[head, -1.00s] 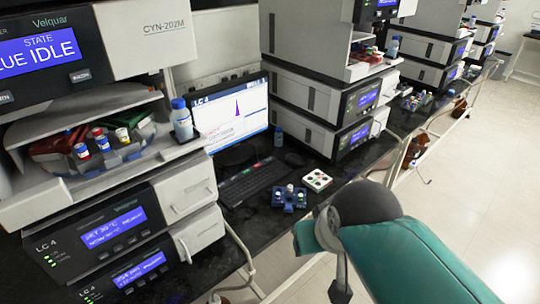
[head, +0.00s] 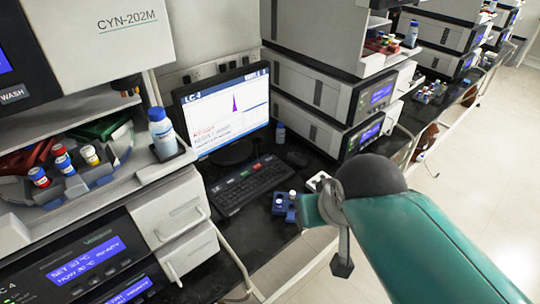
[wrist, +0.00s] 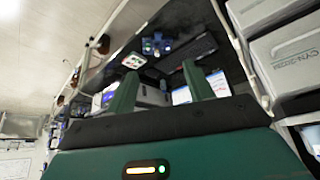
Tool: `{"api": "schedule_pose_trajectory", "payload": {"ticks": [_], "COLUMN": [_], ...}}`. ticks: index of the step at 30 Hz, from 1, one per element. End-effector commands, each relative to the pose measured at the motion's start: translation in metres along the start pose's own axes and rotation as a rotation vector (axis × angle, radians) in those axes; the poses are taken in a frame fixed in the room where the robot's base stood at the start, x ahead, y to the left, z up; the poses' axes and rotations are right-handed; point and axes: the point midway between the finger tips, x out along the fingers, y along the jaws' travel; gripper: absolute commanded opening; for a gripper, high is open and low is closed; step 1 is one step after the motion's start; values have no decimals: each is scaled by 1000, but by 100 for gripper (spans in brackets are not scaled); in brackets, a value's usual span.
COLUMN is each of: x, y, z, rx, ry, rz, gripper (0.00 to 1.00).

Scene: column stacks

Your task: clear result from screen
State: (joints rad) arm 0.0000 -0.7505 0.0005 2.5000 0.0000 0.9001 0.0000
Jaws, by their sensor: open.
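In the wrist view, a lit screen (wrist: 183,95) shows upside down beyond the fingers. My gripper (wrist: 163,84) shows there as two green fingers standing apart, with nothing between them. It is well short of the bench. In the head view my arm covers part of the bench's front edge, and the fingertips are not visible.
A blue vial holder (head: 284,206) and a partly hidden white rack (head: 318,182) sit right of the keyboard. A blue-capped bottle (head: 162,133) stands on the left instrument stack. A mouse (head: 297,158) lies near the right stack. The aisle floor (head: 470,200) is clear.

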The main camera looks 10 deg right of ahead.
Motion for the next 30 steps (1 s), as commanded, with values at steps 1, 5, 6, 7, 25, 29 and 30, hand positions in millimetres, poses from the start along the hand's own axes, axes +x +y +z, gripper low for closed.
{"api": "schedule_pose_trajectory", "payload": {"ticks": [1, 5, 6, 7, 25, 29, 30], "x": [0, 0, 0, 0, 0, 0, 0], "y": [0, 0, 0, 0, 0, 0, 0], "z": [0, 0, 0, 0, 0, 0, 0], "rx": [0, 1, 0, 0, 0, 0, 0], "ry": [0, 0, 0, -1, -1, 0, 0], "rz": [0, 0, 0, 0, 0, 0, 0], "gripper": [52, 52, 52, 52, 0, 0, 0]}}
